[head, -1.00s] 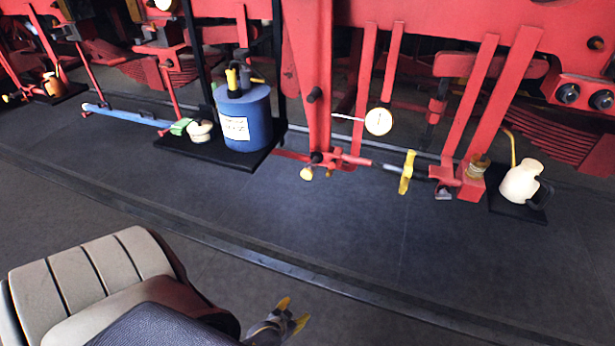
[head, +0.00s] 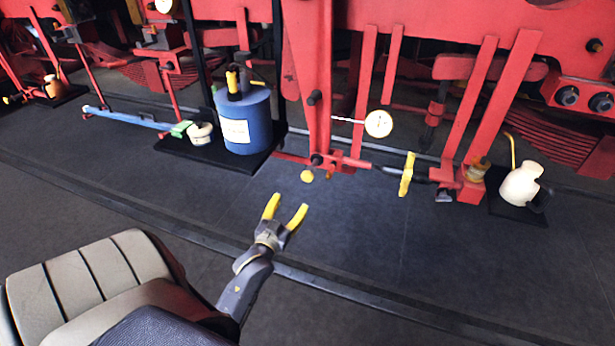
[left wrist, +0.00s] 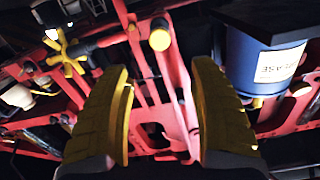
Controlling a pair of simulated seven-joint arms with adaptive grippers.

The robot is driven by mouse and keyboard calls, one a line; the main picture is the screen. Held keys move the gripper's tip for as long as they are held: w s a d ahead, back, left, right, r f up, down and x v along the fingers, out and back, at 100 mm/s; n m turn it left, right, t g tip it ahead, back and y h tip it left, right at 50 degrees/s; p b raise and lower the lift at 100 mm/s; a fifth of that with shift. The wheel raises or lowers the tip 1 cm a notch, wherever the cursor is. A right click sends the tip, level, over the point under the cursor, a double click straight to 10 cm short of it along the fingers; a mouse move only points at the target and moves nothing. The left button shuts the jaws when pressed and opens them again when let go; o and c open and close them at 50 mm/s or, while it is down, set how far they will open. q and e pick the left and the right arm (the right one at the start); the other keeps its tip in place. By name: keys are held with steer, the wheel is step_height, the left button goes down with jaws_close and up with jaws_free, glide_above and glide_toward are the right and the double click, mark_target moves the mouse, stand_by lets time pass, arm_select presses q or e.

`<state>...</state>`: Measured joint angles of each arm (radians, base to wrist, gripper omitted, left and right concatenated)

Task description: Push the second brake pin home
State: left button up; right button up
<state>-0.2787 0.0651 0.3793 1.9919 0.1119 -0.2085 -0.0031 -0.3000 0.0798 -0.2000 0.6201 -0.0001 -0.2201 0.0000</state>
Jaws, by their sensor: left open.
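A pin with a round yellow head (head: 307,176) sticks out at the lower end of the red brake hanger (head: 312,70), in the red linkage near the floor. In the left wrist view the yellow head (left wrist: 160,38) shows beyond and between my fingers. How deep the pin sits cannot be told. My left gripper (head: 285,210) is open and empty, its yellow fingers pointing at the linkage from just in front and below the pin head, apart from it. It also shows in the left wrist view (left wrist: 164,75). My right gripper is not in view.
A blue drum (head: 245,125) stands on a black mat left of the hanger. A yellow adjuster (head: 407,174) sits on the rod to the right, with a white dial (head: 379,123) above. A cream jug (head: 521,183) stands further right. The dark floor before the linkage is clear.

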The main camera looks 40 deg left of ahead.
mark_target(306, 178)
arm_select(q)
steer(key=x, duration=1.5)
steer(key=shift+w+a, duration=0.2)
steer(key=shift+w, duration=0.1)
steer(key=shift+c, duration=0.3)
jaws_close()
